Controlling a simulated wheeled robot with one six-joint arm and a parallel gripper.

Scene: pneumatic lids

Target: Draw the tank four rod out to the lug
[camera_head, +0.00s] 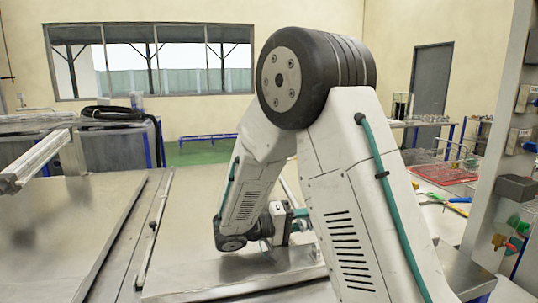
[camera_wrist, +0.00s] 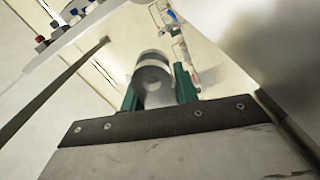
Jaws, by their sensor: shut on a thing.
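My gripper (camera_wrist: 155,85) has its two teal fingers on either side of a pale metal cylinder (camera_wrist: 152,62) in the wrist view. It is shut on this cylinder, which looks like the end of a rod. I cannot read a number that marks it as tank four. In the head view my gripper (camera_head: 298,214) shows only partly behind my arm, low over a metal lid (camera_head: 215,281). The rod's far end and its contact with the fingers are hidden there. I cannot make out the lug in either view.
A metal lid (camera_head: 70,215) lies at the left, with a thin bar (camera_head: 153,226) along the gap beside it. Tools (camera_head: 460,200) lie at the right, near a panel (camera_head: 505,140). My arm blocks the middle.

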